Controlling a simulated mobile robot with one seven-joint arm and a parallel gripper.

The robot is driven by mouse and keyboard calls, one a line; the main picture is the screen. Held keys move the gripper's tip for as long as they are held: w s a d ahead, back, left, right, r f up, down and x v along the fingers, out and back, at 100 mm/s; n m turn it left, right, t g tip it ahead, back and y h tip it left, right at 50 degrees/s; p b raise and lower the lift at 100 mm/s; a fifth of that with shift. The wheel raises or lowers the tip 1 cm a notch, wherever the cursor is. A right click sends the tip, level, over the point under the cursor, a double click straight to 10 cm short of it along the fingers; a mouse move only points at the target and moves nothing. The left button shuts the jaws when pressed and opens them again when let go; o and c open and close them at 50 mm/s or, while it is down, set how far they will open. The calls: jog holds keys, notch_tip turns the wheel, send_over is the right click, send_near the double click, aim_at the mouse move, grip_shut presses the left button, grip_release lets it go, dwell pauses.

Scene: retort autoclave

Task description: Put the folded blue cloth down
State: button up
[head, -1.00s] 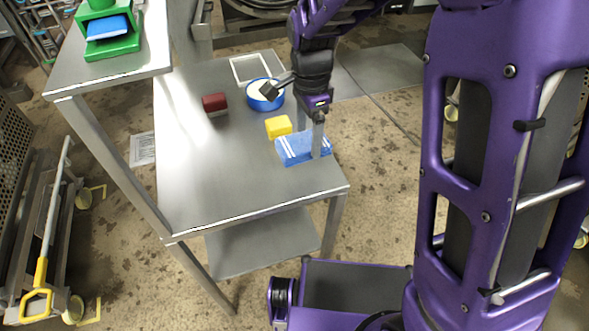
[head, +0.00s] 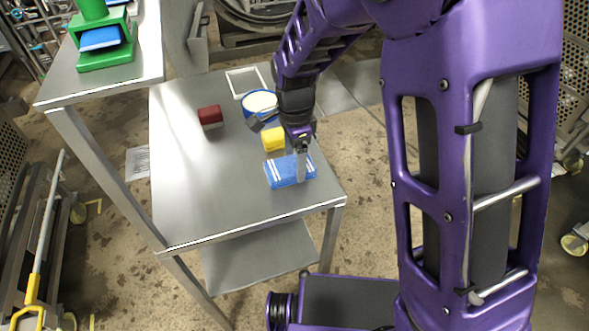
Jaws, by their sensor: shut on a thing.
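The folded blue cloth (head: 281,174) with white stripes is at the front right part of the lower steel table (head: 190,190). It looks to be on or just above the tabletop; I cannot tell which. My gripper (head: 300,172) points down over the cloth's right part and is shut on it. One grey finger shows in front of the cloth; the other finger is hidden.
A yellow block (head: 273,139) stands just behind the cloth. Behind it are a blue round container (head: 247,106), a dark red block (head: 210,117) and a white frame (head: 240,76). A higher steel table (head: 60,88) holds a green stand (head: 85,60). The table's left front is clear.

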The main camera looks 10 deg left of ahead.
aim_at(295, 164)
jog(key=shift+f, duration=1.5)
jog(key=o, duration=1)
jog(key=shift+f, duration=0.1)
jog(key=shift+f+b, duration=0.25)
jog(key=shift+b, duration=0.1)
jog(key=r+p, duration=0.1)
jog(key=r, duration=0.8)
jog(key=r+p, duration=0.2)
jog(key=r, duration=0.6)
jog(key=shift+a+r, duration=0.2)
jog(key=shift+r, duration=0.2)
